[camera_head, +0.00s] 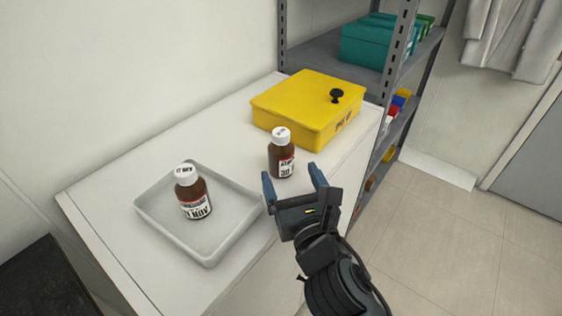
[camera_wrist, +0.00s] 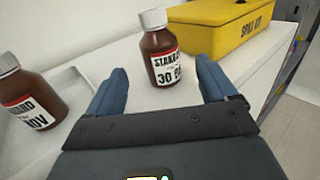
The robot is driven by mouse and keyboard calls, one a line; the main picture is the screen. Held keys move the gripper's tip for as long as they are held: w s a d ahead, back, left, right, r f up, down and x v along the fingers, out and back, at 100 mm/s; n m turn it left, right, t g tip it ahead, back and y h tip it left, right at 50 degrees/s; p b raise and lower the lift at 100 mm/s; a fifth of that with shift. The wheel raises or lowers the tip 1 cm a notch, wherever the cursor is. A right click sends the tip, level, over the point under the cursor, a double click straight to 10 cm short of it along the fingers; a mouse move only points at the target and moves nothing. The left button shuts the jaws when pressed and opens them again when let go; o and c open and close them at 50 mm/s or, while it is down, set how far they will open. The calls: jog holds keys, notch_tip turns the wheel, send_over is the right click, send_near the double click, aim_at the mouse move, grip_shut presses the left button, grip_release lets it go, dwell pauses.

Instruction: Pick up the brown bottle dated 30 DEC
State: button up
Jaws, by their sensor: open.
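A brown bottle with a white cap (camera_head: 281,160) stands upright on the white counter, in front of the yellow box. In the wrist view the bottle (camera_wrist: 159,52) has a label reading "30" and part of a "D", the rest turned away. A second brown bottle (camera_head: 190,188) stands in the grey tray; in the wrist view this bottle (camera_wrist: 30,92) appears tilted at left, its label ending in "OV". My gripper (camera_head: 293,178) is open and empty, close to the 30 D bottle. In the wrist view my gripper's fingers (camera_wrist: 160,85) lie to either side of it, with the bottle just beyond the tips.
A yellow box (camera_head: 283,105) with a black knob, marked "SPILL KIT", stands behind the bottle. The grey tray (camera_head: 150,208) lies to the left. A metal shelf (camera_head: 320,58) with teal boxes stands behind, at the counter's far end. Bare counter (camera_head: 215,140) lies between tray and box.

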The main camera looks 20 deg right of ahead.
aim_at(285, 162)
jog(key=shift+w+r, duration=0.15)
jog(key=shift+w, duration=0.45)
jog(key=shift+w+d, duration=0.2)
jog(key=shift+w, duration=2.95)
jog(key=c, duration=1.2)
